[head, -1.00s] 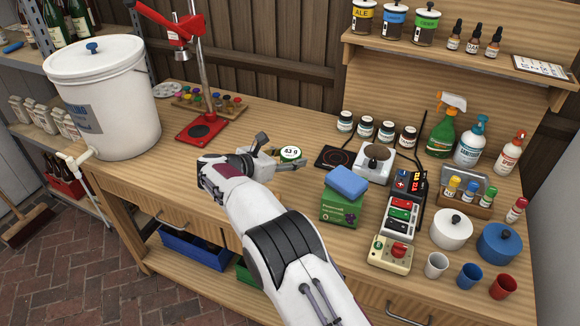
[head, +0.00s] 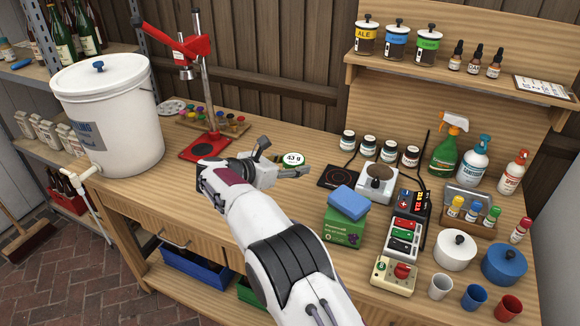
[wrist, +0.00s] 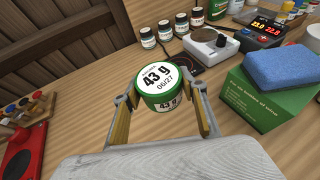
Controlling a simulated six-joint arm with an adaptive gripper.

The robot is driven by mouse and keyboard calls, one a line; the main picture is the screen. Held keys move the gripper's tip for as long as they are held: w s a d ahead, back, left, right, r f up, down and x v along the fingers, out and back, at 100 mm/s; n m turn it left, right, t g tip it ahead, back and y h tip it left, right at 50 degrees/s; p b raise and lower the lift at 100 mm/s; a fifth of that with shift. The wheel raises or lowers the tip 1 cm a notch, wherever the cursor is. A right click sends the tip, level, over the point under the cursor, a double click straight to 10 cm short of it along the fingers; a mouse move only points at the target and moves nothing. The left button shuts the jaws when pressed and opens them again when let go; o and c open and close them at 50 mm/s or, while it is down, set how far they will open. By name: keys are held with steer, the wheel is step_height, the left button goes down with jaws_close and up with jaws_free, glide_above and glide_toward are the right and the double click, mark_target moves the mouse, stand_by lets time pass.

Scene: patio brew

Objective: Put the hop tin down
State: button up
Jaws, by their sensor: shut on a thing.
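The hop tin (head: 293,160) is a small round green tin with a white top label reading 43 g. In the wrist view the tin (wrist: 160,84) also shows the date 06/27 and a second 43 g on its side. My gripper (wrist: 161,100) is shut on it, one yellow-padded finger on each side. The tin looks upright over the middle of the wooden bench (wrist: 105,95). I cannot tell whether its base touches the bench.
A black hot plate (head: 337,178) and white stirrer (head: 378,184) stand right of the tin. A blue sponge (head: 349,203) lies on a green box (head: 344,229). A red press (head: 206,146) stands left, before a rack of caps (head: 222,122). Bare bench lies around the tin.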

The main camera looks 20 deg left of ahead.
steer(key=shift+a, duration=0.1)
steer(key=s+a+n+y, duration=0.5)
steer(key=s+a+y, duration=0.1)
steer(key=s+a, duration=0.4)
steer(key=shift+a+r+n+t+y, duration=0.15)
steer(key=shift+a+n+t+y, duration=0.2)
steer(key=shift+a, duration=0.5)
steer(key=shift+f, duration=3.15)
steer(key=shift+f, duration=1.85)
steer(key=shift+f, duration=0.1)
